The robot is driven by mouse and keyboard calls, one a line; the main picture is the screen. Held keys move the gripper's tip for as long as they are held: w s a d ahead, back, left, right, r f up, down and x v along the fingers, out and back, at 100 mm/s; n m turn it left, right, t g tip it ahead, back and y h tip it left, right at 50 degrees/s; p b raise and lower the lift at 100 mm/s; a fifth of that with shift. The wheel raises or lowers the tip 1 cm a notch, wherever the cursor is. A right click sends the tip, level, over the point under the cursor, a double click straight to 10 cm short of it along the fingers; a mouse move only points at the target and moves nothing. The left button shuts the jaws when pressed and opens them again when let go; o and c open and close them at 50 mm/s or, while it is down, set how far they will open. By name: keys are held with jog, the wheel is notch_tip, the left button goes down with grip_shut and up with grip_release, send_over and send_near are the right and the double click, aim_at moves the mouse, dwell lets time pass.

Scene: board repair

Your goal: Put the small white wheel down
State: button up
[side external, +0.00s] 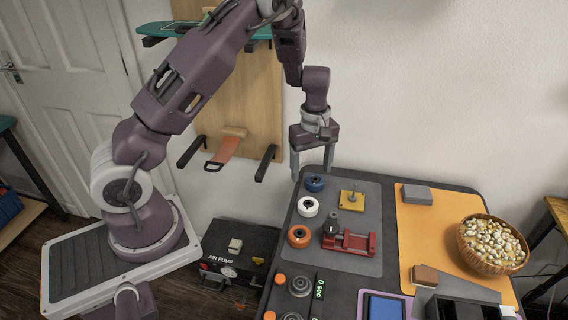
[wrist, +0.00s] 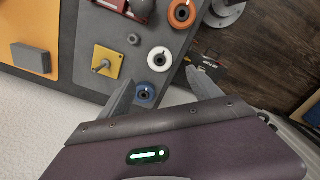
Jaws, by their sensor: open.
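The small white wheel (side external: 308,207) lies flat on the grey mat (side external: 362,262), between a blue wheel (side external: 315,183) and an orange wheel (side external: 299,236). In the wrist view the white wheel (wrist: 159,59) lies just beyond my fingertips, with the blue wheel (wrist: 145,94) closer to my left finger. My gripper (side external: 312,176) is open and empty, with its fingers pointing down above the back-left end of the mat. It also shows open in the wrist view (wrist: 160,82). Nothing is between the fingers.
A yellow plate with a peg (side external: 352,199) and a red vise (side external: 350,242) stand right of the wheels. A black air pump (side external: 238,255) sits left of the table.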

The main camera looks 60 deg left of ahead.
jog(key=s+d+r+m+t+h, duration=0.1)
jog(key=s+d+r+m, duration=0.3)
jog(key=r, duration=0.5)
jog(key=s+d+r+m+t+h, duration=0.1)
jog(key=s+d+r+m, duration=0.3)
jog(key=r, duration=0.6)
jog(key=s+d+r+m+t+y, duration=0.1)
jog(key=s+m, duration=0.3)
jog(key=s, duration=0.4)
jog(key=s+d+r+m+t+y, duration=0.1)
jog(key=s+r+m, duration=0.3)
jog(key=s, duration=0.5)
jog(key=shift+s+d+r+t, duration=0.25)
jog(key=shift+s+t, duration=0.05)
jog(key=shift+t, duration=0.5)
